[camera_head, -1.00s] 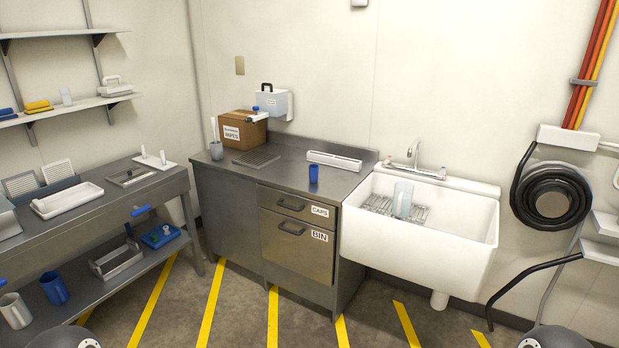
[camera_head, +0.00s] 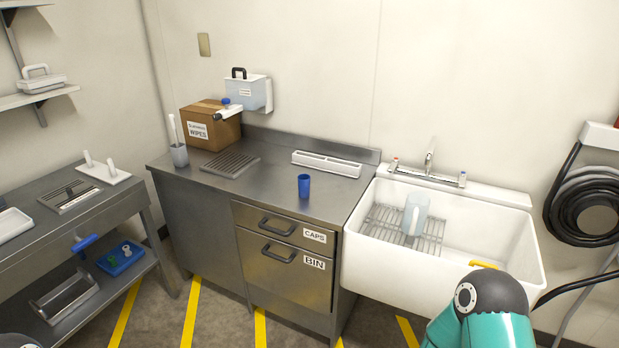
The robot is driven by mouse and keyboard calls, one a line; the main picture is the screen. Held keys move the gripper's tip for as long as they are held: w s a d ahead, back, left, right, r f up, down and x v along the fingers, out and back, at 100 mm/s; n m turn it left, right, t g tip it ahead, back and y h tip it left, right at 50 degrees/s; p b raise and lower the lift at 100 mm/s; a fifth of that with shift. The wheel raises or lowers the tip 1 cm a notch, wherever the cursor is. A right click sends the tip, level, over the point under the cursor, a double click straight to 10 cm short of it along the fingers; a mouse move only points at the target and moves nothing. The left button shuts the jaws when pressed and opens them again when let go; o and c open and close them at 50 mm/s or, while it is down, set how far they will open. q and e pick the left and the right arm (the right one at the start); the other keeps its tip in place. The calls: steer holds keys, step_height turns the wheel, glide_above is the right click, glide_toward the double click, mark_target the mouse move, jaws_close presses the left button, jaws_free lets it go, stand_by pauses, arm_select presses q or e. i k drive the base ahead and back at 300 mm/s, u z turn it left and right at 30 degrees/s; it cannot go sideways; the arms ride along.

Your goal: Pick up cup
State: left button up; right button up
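A small blue cup (camera_head: 304,186) stands upright on the grey metal counter (camera_head: 268,187), near its front edge above the drawers. A clear, pale blue jug or cup (camera_head: 415,215) stands on the wire rack inside the white sink.
The white sink (camera_head: 520,262) with its tap adjoins the counter on the right. A wipes box (camera_head: 207,131), a holder with a brush (camera_head: 179,155), a drain grille (camera_head: 230,164) and a white slotted tray (camera_head: 327,163) stand behind the cup. A metal bench (camera_head: 112,205) is at left.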

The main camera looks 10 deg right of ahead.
mark_target(304, 187)
steer(key=z, duration=0.4)
steer(key=i, duration=1.05)
steer(key=z, duration=0.6)
steer(key=k, duration=0.75)
steer(key=z, duration=0.2)
steer(key=i, duration=0.6)
steer(key=u, duration=0.05)
